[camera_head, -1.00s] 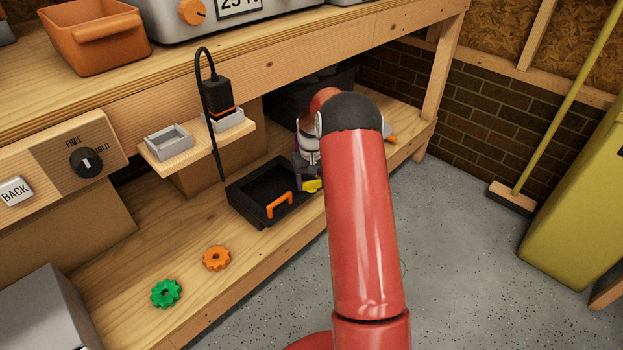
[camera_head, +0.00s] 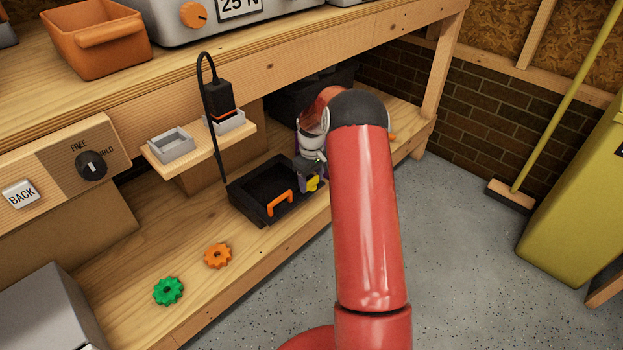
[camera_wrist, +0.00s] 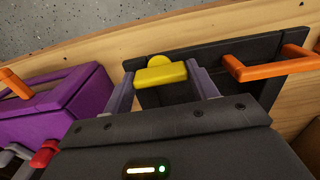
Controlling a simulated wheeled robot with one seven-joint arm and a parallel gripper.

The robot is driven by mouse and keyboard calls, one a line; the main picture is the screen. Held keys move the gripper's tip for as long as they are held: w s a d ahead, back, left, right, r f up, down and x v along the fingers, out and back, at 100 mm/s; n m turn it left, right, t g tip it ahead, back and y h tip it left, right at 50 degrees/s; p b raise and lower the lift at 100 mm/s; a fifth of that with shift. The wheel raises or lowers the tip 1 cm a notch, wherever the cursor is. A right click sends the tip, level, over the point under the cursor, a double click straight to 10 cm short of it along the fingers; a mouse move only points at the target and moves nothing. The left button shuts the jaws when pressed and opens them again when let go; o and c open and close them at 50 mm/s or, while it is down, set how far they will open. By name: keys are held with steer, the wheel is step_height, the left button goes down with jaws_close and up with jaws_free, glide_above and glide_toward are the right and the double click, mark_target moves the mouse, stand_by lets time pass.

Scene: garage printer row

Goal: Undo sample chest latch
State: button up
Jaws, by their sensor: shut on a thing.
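My gripper (camera_wrist: 163,88) is shut on a yellow piece (camera_wrist: 160,75), a short bar with a rounded knob behind it. The yellow piece also shows in the head view (camera_head: 313,184), just right of the black tray on the lower shelf. A purple chest (camera_wrist: 65,105) with an orange handle is at the left of the wrist view, beside my gripper. Its red and grey fittings are partly cut off at the lower left. In the head view my arm and wrist hide most of the chest. What the yellow piece is fixed to cannot be told.
A black tray (camera_head: 245,205) with an orange handle lies close left of my gripper. An orange gear (camera_head: 218,256) and a green gear (camera_head: 168,291) lie on the shelf. A small ledge (camera_head: 186,158) with grey holders and a corded black device juts out above. The upper bench overhangs.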

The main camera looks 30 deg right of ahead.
mark_target(312, 180)
stand_by(0.3)
steer(key=o, duration=1)
steer(key=shift+r, duration=0.1)
step_height(312, 180, up, 8)
steer(key=shift+f+p, duration=0.2)
steer(key=shift+p, duration=0.15)
